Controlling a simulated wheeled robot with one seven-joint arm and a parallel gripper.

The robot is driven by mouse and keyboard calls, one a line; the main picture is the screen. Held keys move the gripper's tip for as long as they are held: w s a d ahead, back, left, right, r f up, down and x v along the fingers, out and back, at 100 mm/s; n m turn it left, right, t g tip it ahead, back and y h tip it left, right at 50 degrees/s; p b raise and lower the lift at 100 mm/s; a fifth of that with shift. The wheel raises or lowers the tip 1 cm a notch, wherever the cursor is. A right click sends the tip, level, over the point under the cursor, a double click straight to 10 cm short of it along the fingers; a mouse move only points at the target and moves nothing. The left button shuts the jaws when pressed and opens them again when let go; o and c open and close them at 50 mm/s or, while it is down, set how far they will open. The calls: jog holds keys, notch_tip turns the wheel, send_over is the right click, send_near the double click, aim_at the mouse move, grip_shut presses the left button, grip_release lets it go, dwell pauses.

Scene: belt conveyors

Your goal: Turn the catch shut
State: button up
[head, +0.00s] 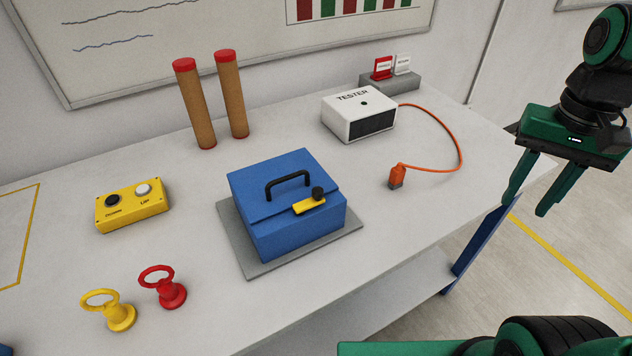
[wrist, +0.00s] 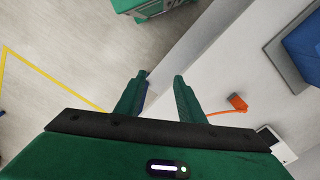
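The catch (head: 308,205) is a yellow bar with an upright black knob (head: 318,193) at its right end. It lies near the front right edge of the lid of a blue box (head: 284,235), pointing slantwise along that edge. The lid is down and carries a black handle (head: 287,181). My gripper (head: 527,206) is open and empty, off the table's right edge, well to the right of the box. In the wrist view my gripper (wrist: 160,76) shows its two fingers apart. The box (wrist: 304,45) is cut off at the right there, with the catch out of view.
The box stands on a grey mat (head: 345,239). A white tester (head: 347,122) with an orange cable and plug (head: 397,176) is behind right. A yellow button box (head: 132,204), two brown posts, and yellow and red ring-handled pieces stand left.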

jog(key=w+a+r+n, duration=0.1)
jog(key=w+a+r, duration=0.15)
jog(key=a, duration=0.35)
jog(key=w+a+r, duration=0.2)
jog(key=w+a, duration=0.2)
jog(key=a, duration=0.2)
jog(key=n, duration=0.2)
send_near(318, 189)
notch_tip(318, 189, down, 8)
jog(key=shift+d+f, duration=0.15)
jog(key=shift+f, duration=0.05)
jog(key=shift+c, duration=0.3)
grip_shut()
